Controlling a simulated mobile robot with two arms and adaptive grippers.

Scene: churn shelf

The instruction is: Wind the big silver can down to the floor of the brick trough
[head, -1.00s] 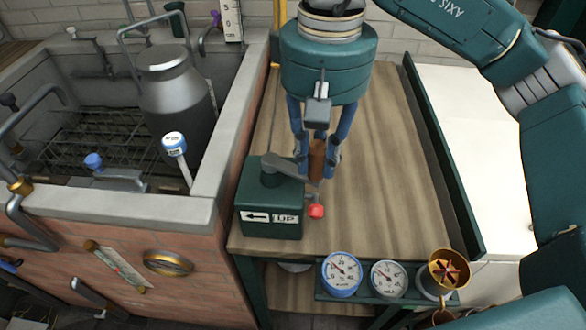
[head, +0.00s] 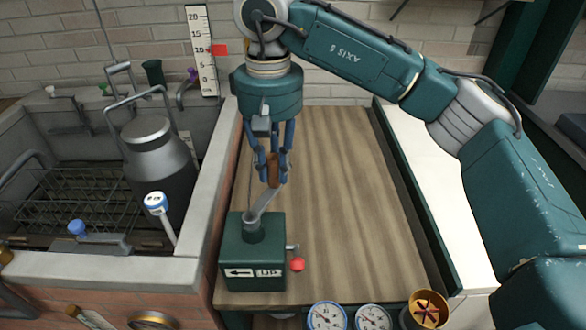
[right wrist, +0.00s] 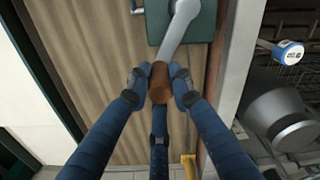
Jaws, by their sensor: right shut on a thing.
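The big silver can (head: 155,165) hangs upright in the brick trough (head: 205,190), under a bail handle, above or on a wire rack; its base is hidden. A green winch box (head: 253,260) marked with an arrow and "UP" stands on the wooden bench. Its grey crank (head: 263,204) points away from me and ends in a brown wooden grip (head: 273,172). My right gripper (head: 272,170) is shut on this grip. In the right wrist view its blue fingers close around the brown grip (right wrist: 160,82). My left gripper is not in view.
A white scale (head: 203,50) with a red pointer (head: 219,50) stands behind the trough. A red knob (head: 298,264) sticks out of the winch box's right side. Dial gauges (head: 327,316) line the bench front. The wooden bench top (head: 340,190) is clear to the right.

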